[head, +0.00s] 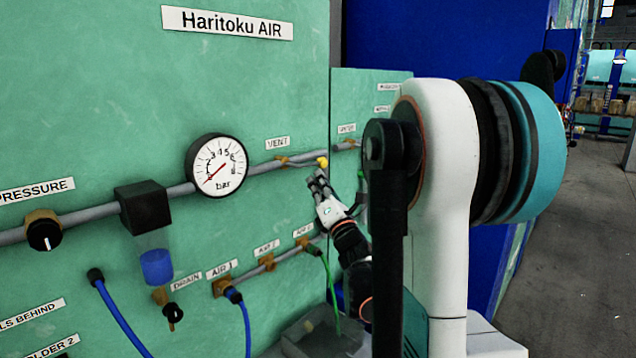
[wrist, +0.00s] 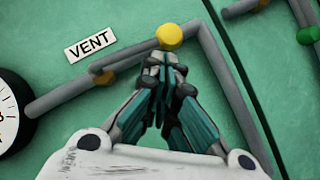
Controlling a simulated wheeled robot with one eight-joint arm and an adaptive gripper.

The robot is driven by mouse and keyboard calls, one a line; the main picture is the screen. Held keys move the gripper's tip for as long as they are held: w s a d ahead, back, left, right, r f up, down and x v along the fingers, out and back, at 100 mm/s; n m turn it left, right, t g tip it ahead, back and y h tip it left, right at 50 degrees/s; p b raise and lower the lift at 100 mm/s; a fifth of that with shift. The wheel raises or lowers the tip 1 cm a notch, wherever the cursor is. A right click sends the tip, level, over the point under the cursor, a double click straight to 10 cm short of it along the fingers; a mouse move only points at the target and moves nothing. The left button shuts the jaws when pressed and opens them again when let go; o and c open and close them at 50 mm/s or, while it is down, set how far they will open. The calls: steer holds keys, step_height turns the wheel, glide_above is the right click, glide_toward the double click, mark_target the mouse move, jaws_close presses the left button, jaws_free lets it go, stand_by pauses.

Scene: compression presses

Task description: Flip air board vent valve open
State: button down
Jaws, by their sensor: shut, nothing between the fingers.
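The vent valve has a yellow knob (head: 322,162), which also shows in the wrist view (wrist: 169,37). The knob is on the end of a grey lever along the pipe, beside a brass fitting (head: 283,161) and under the VENT label (head: 277,143). My gripper (head: 318,180) is shut and empty. In the wrist view its fingertips (wrist: 165,68) are just below the knob. Whether they touch it cannot be told. Part of the lever and pipe behind the fingers is hidden.
A round pressure gauge (head: 216,164) sits on the pipe to the left. Below is a lower pipe with brass outlets and a green hose (head: 330,290). A second panel (head: 375,100) with more labels stands to the right, partly hidden by my arm.

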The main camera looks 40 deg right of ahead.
steer(key=shift+r, duration=0.1)
steer(key=shift+w+d+r+p, duration=0.15)
steer(key=shift+d+r, duration=0.1)
steer(key=shift+r, duration=0.15)
steer(key=shift+d+r+p, duration=0.15)
steer(key=shift+d+r, duration=0.1)
steer(key=shift+r, duration=0.15)
